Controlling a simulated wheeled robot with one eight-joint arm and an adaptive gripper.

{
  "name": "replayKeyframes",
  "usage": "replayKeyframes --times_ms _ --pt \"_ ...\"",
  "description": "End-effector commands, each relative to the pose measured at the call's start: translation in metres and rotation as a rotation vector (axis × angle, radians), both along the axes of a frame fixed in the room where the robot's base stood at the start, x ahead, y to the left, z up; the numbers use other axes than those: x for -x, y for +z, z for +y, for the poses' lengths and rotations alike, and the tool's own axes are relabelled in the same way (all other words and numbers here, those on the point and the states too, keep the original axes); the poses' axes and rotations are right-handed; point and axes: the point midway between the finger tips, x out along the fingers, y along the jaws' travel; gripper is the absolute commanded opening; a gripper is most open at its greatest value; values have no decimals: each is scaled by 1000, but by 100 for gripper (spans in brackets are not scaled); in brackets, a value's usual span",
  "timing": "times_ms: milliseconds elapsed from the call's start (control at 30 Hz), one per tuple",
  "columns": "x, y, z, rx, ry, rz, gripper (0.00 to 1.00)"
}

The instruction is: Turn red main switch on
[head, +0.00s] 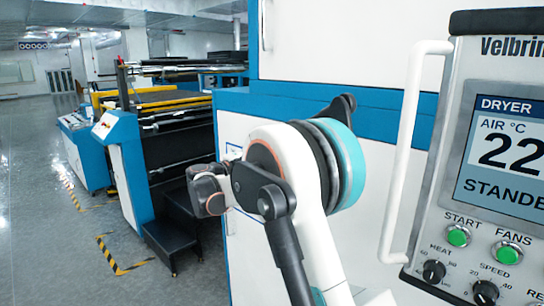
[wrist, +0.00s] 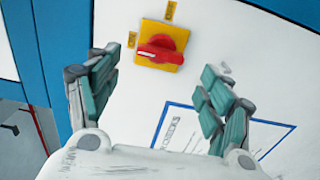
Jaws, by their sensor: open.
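The red main switch (wrist: 161,48) is a red rotary knob on a square yellow plate (wrist: 178,32). It is mounted on a white cabinet panel and shows at the upper middle of the wrist view. Its handle lies roughly crosswise in that picture. My gripper (wrist: 160,88) is open and empty, its two green-padded fingers spread to either side below the switch, apart from it. In the head view my arm reaches toward the cabinet. The switch is hidden there behind my arm and gripper (head: 207,190).
A blue-framed paper notice (wrist: 190,135) is on the panel below the switch. In the head view, a dryer control panel (head: 497,180) with a white handle (head: 408,150) stands close at right. A roller machine (head: 165,140) stands at left, with open floor beyond.

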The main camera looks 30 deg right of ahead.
Motion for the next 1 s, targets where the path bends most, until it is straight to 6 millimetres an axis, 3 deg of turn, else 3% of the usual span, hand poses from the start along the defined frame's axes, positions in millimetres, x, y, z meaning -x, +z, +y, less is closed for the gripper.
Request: replayKeyframes --times_ms 200,400,1000 --pt "15 0 42 0 2 0 73" --pt "22 0 62 0 1 0 73" --pt "25 0 66 -3 0 1 73"
